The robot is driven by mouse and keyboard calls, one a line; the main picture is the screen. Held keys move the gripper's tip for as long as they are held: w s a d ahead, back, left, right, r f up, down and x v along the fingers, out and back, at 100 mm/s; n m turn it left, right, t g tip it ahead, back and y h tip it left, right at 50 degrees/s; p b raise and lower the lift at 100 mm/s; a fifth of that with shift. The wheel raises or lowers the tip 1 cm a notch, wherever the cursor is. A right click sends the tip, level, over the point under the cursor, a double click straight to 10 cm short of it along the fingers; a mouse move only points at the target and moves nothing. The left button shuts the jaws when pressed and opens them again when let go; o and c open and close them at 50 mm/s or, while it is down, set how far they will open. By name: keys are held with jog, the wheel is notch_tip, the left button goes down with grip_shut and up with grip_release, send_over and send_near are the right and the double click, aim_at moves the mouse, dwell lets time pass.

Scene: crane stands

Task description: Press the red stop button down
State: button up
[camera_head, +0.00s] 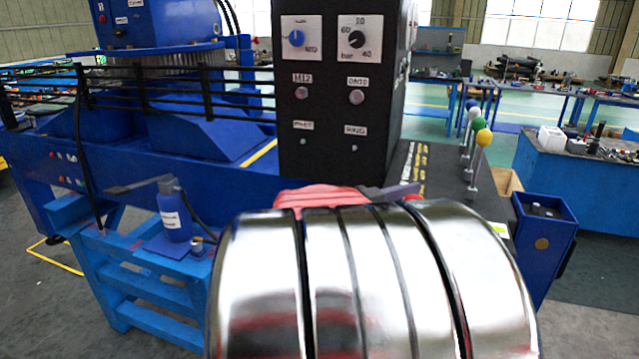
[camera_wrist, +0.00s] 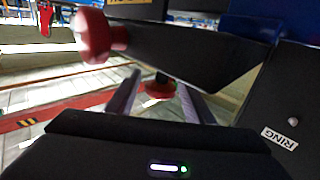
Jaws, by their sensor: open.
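In the wrist view a red mushroom-shaped knob (camera_wrist: 97,37) juts from the dark panel at upper left. A second, smaller red piece (camera_wrist: 158,91) with a dark part above it shows between the fingers of my gripper (camera_wrist: 158,80). I cannot tell for certain which of the two is the stop button. My gripper is open, its two grey fingers apart, with the red knob beyond and left of them; contact is not visible. In the head view my shiny arm covers the area below the control box, and a small red spot (camera_head: 414,197) shows just behind it.
A black control box (camera_head: 340,110) with dials and labels stands behind my arm. A blue bottle-like cylinder (camera_head: 173,215) stands at left. Open floor shows at far right.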

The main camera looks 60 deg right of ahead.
jog(key=shift+x, duration=1.3)
jog(key=shift+c, duration=0.5)
grip_shut()
